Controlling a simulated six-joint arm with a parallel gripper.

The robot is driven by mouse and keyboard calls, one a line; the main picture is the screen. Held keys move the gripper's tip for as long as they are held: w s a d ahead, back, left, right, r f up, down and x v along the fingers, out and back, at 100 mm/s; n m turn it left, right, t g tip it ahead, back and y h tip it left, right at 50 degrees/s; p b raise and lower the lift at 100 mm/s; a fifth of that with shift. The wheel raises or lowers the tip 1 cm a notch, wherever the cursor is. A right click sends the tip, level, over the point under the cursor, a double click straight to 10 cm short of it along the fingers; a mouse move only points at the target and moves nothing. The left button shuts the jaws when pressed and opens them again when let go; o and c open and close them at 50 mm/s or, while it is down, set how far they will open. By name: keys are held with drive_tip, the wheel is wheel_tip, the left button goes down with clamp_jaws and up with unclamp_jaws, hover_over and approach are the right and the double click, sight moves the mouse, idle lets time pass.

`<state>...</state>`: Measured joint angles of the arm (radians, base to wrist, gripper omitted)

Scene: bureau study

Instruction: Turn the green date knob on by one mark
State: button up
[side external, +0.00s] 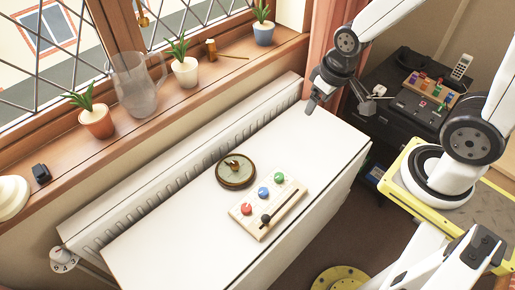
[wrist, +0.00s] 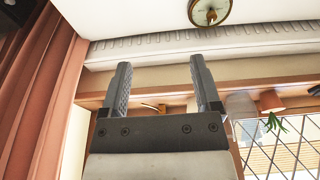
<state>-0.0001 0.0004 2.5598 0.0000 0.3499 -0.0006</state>
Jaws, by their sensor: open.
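The green knob (side external: 279,178) sits at the far right end of a row on a pale wooden board (side external: 255,201), beside a blue knob (side external: 263,192) and a red knob (side external: 246,208). Its pointer and marks are too small to read. The board lies on the white table. My gripper (side external: 314,100) hangs above the table's far right end, well apart from the board. In the wrist view my gripper (wrist: 158,75) shows two fingers spread wide with nothing between them. The board and green knob are out of the wrist view.
Potted plants and a glass jug (side external: 135,85) line the sill. The table (side external: 180,235) is otherwise clear.

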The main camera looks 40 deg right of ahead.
drive_tip(key=n+g, duration=0.3)
drive_tip(key=n, duration=0.7)
hover_over(279, 176)
wheel_tip(279, 176, down, 19)
drive_tip(key=shift+f, duration=0.2)
drive_tip(key=shift+f, duration=0.1)
drive_tip(key=shift+f, duration=3.8)
clamp_jaws()
